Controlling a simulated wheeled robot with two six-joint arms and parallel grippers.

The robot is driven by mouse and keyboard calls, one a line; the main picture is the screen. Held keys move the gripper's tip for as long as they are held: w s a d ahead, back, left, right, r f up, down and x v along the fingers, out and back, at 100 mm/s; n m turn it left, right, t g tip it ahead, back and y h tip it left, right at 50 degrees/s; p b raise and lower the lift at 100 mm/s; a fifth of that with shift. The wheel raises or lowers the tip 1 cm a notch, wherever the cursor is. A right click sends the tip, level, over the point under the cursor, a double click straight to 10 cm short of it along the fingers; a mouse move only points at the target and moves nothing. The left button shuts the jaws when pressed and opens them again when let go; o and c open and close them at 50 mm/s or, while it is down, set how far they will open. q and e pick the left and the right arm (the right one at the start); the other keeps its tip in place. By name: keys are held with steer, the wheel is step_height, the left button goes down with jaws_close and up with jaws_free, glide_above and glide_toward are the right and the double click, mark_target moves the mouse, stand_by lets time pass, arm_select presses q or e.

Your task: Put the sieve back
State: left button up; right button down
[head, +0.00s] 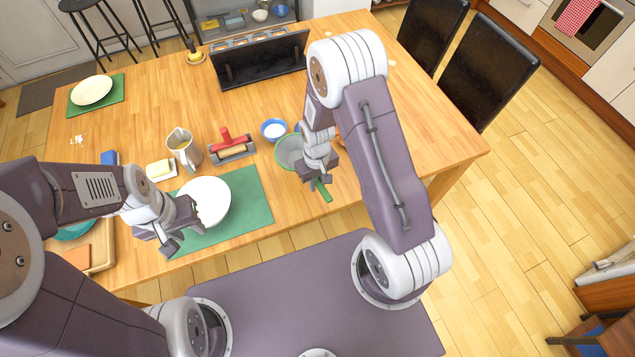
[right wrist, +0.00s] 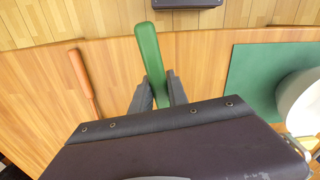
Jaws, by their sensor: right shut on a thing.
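The sieve has a green handle (head: 323,191) and a grey bowl with a green rim (head: 288,152). It is at the front right of the wooden table, partly hidden by my right arm in the head view. My right gripper (head: 317,178) is shut on the handle. In the right wrist view the green handle (right wrist: 149,50) passes between the two fingertips (right wrist: 156,92); the sieve's bowl is out of that view. My left gripper (head: 180,226) is open and empty, above the front edge of the green mat by the white plate.
The white plate (head: 204,202) lies on a green mat (head: 250,205). A blue-rimmed bowl (head: 274,128), red-handled tool (head: 228,138), jug (head: 183,150) and butter dish (head: 160,169) stand nearby. A black rack-like stand (head: 262,62) is at the back.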

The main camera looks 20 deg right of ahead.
steer(key=shift+a+f+b, duration=0.1)
steer(key=shift+f+b, duration=0.35)
steer(key=shift+f, duration=0.15)
steer(key=shift+f+b, duration=1.35)
steer(key=shift+f, duration=0.55)
steer(key=shift+f+b, duration=0.55)
steer(key=shift+f, duration=0.45)
steer(key=c, duration=1.2)
jaws_free()
